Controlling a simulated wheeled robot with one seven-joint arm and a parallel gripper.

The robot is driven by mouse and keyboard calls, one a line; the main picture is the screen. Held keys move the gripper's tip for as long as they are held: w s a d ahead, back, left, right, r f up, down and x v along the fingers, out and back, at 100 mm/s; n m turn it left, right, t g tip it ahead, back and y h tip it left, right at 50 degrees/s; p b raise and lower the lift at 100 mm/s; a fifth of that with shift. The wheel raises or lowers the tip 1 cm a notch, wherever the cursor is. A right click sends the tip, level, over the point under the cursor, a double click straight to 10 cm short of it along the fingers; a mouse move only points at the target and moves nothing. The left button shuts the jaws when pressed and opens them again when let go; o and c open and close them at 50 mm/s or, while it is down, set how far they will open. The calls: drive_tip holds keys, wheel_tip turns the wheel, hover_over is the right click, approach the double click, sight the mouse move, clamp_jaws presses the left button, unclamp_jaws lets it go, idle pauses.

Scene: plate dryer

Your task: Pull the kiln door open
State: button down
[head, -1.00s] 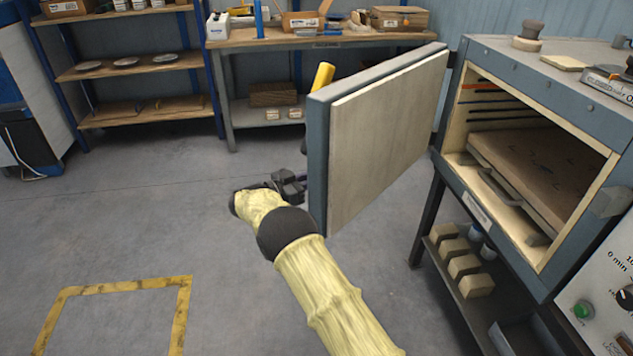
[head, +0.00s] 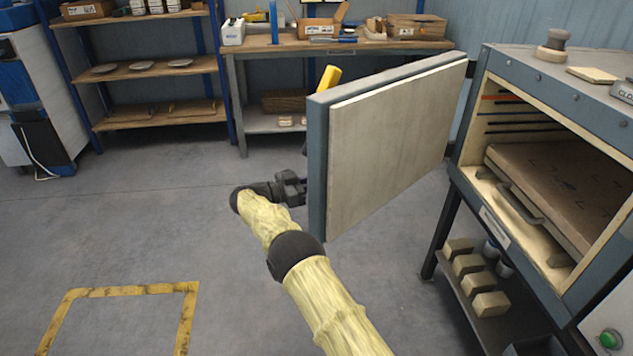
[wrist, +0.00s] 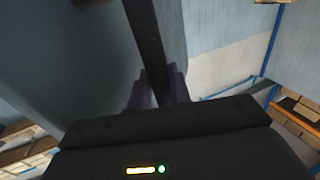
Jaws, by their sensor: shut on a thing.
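The kiln door (head: 392,148) stands wide open, swung out to the left of the kiln (head: 540,135), with its pale inner lining facing me. A yellow part (head: 329,78) shows above its outer edge. My gripper (head: 302,187) is at the door's outer face near its free edge, and the door hides its fingertips in the head view. In the wrist view my gripper (wrist: 157,88) is shut on a dark bar, which I take to be the door handle (wrist: 147,40), running beside the blue-grey door face (wrist: 80,60).
Inside the kiln lies a brown slab with a metal handle (head: 522,203). Several blocks (head: 470,270) sit on the shelf below. A workbench (head: 350,46) and a shelf rack (head: 140,65) stand at the back. The floor (head: 130,220) to the left is clear, with a yellow marking (head: 130,290).

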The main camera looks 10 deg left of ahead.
drive_tip(key=c, duration=1.3)
unclamp_jaws()
drive_tip(key=shift+w+d, duration=0.2)
drive_tip(key=shift+d, duration=0.15)
drive_tip(key=shift+c, duration=0.2)
drive_tip(key=v, duration=0.8)
